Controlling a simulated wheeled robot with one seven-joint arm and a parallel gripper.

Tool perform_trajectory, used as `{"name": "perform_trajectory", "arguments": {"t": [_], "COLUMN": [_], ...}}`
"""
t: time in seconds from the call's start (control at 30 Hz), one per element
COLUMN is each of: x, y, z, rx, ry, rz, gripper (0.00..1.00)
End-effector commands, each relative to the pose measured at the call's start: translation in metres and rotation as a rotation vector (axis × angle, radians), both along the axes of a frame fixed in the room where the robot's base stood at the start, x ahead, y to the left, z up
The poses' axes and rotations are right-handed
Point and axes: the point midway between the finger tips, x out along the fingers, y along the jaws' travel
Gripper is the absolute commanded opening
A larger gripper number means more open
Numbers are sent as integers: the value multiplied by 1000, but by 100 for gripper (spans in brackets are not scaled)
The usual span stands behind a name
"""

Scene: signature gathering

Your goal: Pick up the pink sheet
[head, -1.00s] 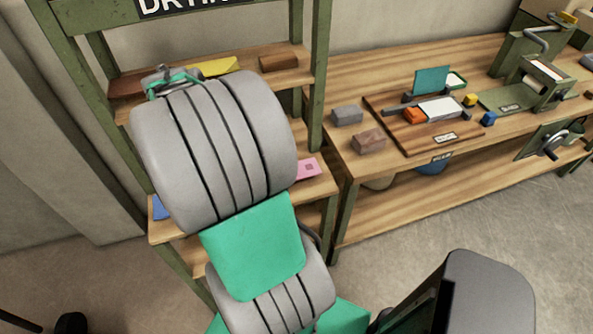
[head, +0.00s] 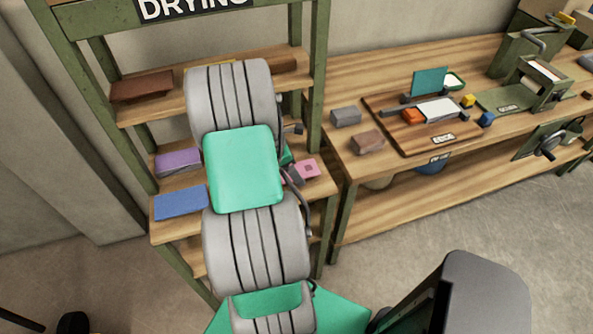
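The pink sheet (head: 310,168) lies on the middle shelf of the green-framed drying rack, at the shelf's right end. It has a small darker square mark on it. My arm stands in front of the rack and covers the sheet's left part. My gripper (head: 291,166) is mostly hidden behind my arm; only a small teal and dark part shows, close to the pink sheet's left side. I cannot tell whether its fingers touch the sheet or how far apart they are.
A purple sheet (head: 178,161) and a blue sheet (head: 181,203) lie on the rack's left side. A brown block (head: 142,87) and a partly hidden yellow sheet (head: 194,67) are on the upper shelf. The rack's right post (head: 316,90) stands close by. A wooden workbench (head: 350,88) is to the right.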

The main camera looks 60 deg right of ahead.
Motion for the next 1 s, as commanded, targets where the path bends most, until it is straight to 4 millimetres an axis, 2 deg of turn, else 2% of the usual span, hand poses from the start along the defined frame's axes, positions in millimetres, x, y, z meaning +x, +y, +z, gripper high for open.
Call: {"name": "perform_trajectory", "arguments": {"t": [0.07, 0.8, 1.0], "x": [0, 0, 0], "y": [0, 0, 0], "z": [0, 0, 1], "rx": [0, 0, -1], "ry": [0, 0, -1], "rz": [0, 0, 0], "gripper": [83, 23, 23]}}
